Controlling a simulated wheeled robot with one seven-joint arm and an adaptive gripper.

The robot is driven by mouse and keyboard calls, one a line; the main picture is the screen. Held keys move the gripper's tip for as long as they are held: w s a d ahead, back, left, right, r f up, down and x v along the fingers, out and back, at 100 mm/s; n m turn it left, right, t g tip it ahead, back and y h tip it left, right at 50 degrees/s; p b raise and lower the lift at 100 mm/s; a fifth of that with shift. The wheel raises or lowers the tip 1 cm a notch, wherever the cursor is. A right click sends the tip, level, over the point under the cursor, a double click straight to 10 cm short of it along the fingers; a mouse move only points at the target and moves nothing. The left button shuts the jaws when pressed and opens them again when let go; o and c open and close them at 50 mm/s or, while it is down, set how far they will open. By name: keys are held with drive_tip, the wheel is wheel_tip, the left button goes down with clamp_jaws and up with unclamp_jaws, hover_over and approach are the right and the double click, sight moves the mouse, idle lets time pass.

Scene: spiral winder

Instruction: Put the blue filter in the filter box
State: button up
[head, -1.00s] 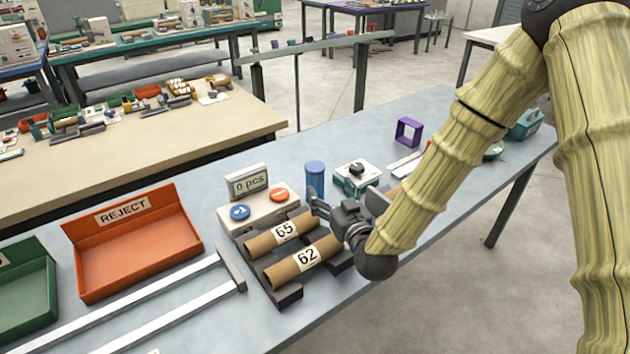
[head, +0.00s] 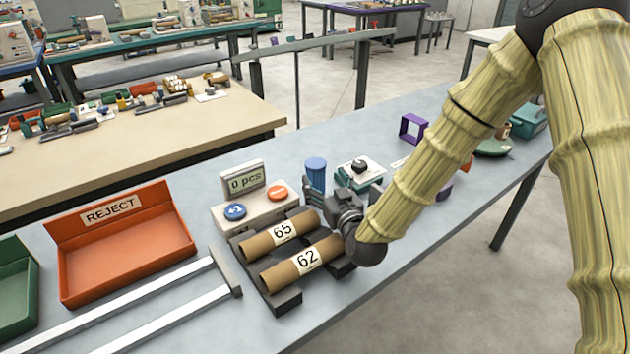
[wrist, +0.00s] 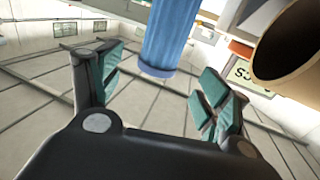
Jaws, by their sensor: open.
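The blue filter (head: 316,173) is a ribbed blue cylinder standing upright on the bench, behind the two cardboard tubes. It also shows in the wrist view (wrist: 172,35), ahead of my gripper. My gripper (wrist: 158,84) is open and empty, with teal finger pads spread apart. The filter's near end lies around the gap between the fingertips, and I see no contact. In the head view my gripper (head: 338,200) is just right of the filter, partly hidden by its own wrist. I cannot tell which container is the filter box.
Cardboard tubes marked 65 (head: 260,242) and 62 (head: 285,279) lie on a dark rack close to my gripper. A counter box (head: 255,211) stands left of the filter. A teal-based device (head: 360,172) and purple frame (head: 413,127) are to the right. An orange REJECT tray (head: 125,250) is left.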

sight(319, 173)
drive_tip(key=shift+p+x, duration=0.7)
drive_tip(key=shift+x, duration=2.9)
drive_tip(key=shift+d, duration=0.1)
drive_tip(key=c, duration=1.3)
